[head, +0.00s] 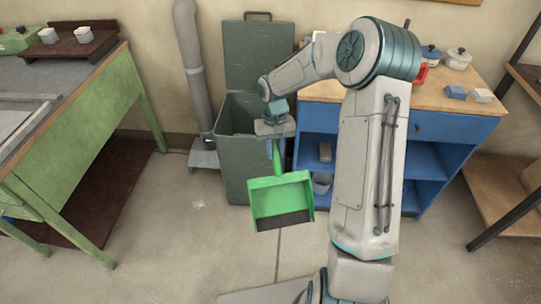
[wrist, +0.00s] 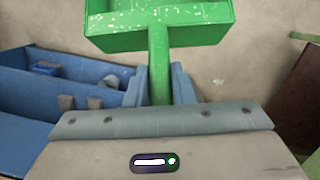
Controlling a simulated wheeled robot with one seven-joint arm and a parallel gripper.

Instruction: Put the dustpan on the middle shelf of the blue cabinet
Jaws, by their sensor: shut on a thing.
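The green dustpan (head: 281,195) hangs in the air in the head view, its pan downward and its handle up in my gripper (head: 276,142). In the wrist view the dustpan (wrist: 165,25) fills the top, and its handle runs down between the two blue fingers of my gripper (wrist: 159,85), which is shut on it. The blue cabinet (head: 452,128) stands behind my arm, with a wooden top and open shelves. My arm hides part of its front. Its shelves also show at the left of the wrist view (wrist: 60,112), with a few small things on them.
A grey-green bin (head: 236,150) with its lid raised stands left of the cabinet, behind the dustpan. A green workbench (head: 95,130) is at the left, a dark-framed rack (head: 510,190) at the right. Pots (head: 458,58) and small boxes stand on the cabinet top. The floor in front is mostly clear.

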